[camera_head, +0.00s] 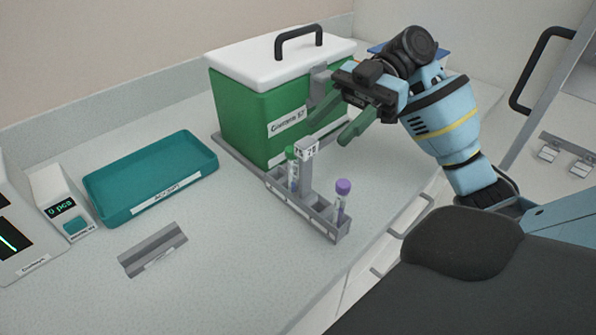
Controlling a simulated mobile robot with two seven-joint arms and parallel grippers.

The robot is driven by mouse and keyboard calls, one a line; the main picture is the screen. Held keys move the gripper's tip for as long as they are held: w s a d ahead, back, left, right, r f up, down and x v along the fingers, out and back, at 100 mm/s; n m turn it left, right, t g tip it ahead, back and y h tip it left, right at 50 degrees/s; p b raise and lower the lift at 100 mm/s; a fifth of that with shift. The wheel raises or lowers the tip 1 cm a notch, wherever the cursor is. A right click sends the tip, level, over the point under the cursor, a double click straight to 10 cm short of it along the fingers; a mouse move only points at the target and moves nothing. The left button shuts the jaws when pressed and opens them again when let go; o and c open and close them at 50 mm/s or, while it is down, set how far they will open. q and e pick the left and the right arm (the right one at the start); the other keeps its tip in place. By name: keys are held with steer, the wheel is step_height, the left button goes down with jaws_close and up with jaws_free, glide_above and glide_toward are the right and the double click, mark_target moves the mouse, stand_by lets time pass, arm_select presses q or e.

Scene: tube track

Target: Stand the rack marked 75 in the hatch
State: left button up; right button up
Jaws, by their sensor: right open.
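A grey tube rack (325,220) stands upright on the counter in front of the green box. A small sign on its upright handle (305,149) seems to read 75. It holds a green-capped tube (292,168) at the far end and a purple-capped tube (342,202) at the near end. My right gripper (338,118) is open and empty. Its green fingers are above and behind the rack's handle, apart from it, in front of the box. My left gripper is not in view. I cannot make out a hatch in this view.
The green box (240,115) has a white lid with a dark handle. A teal tray (150,205) lies to the left, with a small counter display (62,206) beside it. A grey slotted holder (152,249) lies in front.

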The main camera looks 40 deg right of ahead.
mark_target(299, 152)
steer(key=shift+x, duration=1.15)
steer(key=shift+w+p+x, duration=0.2)
steer(key=shift+p+x, duration=0.4)
steer(key=shift+x, duration=2.15)
steer(key=shift+a+r, duration=0.1)
steer(key=shift+c, duration=0.4)
jaws_close()
